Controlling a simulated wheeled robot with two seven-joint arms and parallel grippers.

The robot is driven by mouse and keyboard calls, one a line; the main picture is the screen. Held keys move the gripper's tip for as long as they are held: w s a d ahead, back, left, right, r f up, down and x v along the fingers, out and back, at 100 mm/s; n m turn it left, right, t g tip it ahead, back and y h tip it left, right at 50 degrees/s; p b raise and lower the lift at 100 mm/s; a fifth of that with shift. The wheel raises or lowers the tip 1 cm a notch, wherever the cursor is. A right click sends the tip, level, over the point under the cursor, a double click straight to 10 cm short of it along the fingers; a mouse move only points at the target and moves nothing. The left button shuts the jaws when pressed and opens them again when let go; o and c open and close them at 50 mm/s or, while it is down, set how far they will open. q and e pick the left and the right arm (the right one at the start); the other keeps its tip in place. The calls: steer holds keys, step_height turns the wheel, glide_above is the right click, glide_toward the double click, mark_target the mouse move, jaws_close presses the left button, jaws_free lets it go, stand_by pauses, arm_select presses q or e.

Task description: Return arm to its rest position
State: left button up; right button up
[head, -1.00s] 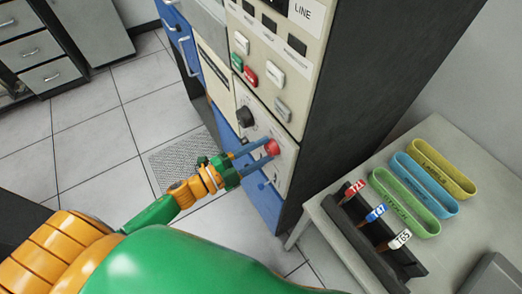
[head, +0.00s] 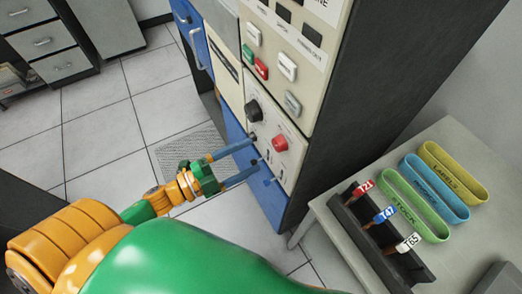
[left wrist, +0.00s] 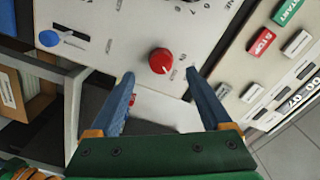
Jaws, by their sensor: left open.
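My left gripper (head: 254,150) is open and empty in front of the machine's lower panel in the head view. Its two blue fingers point at the panel, to the left of and below the red knob (head: 280,143). In the left wrist view the fingers (left wrist: 160,82) are spread wide, and the red knob (left wrist: 161,61) stands ahead of them with nothing held between. I cannot tell whether a fingertip touches the panel. My left arm (head: 150,207) comes in from the lower left. My right gripper is out of view.
The machine (head: 283,40) has a black knob (head: 253,111) and several buttons. A table on the right holds a dark rack (head: 420,270) with tagged items and green (head: 415,205), blue (head: 435,188) and yellow (head: 453,172) trays. Tiled floor (head: 105,130) is clear at left.

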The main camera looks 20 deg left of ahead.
arm_select(q)
steer(key=shift+s+a, duration=0.15)
steer(key=shift+s, duration=0.1)
